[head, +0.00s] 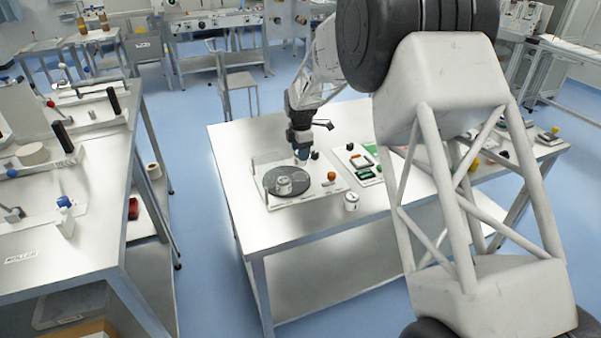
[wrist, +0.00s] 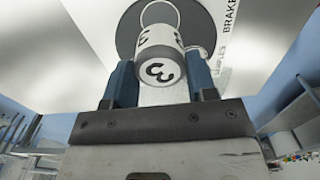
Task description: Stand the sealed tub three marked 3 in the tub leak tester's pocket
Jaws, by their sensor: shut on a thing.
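The white tub three (wrist: 160,72) is between the two blue fingers of my gripper (wrist: 161,75) in the wrist view, with a black 3 facing the camera and more 3s on its side. My gripper is shut on it. In the head view my gripper (head: 303,158) is over the back part of a dark round plate (head: 271,180), and the held tub is not clear there.
Clear panels stand around the dark plate, with an orange knob (head: 331,176) on its base. Another white tub (head: 351,201) stands near the front table edge. A panel with green parts (head: 365,172) lies to the right. The table's front left is bare.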

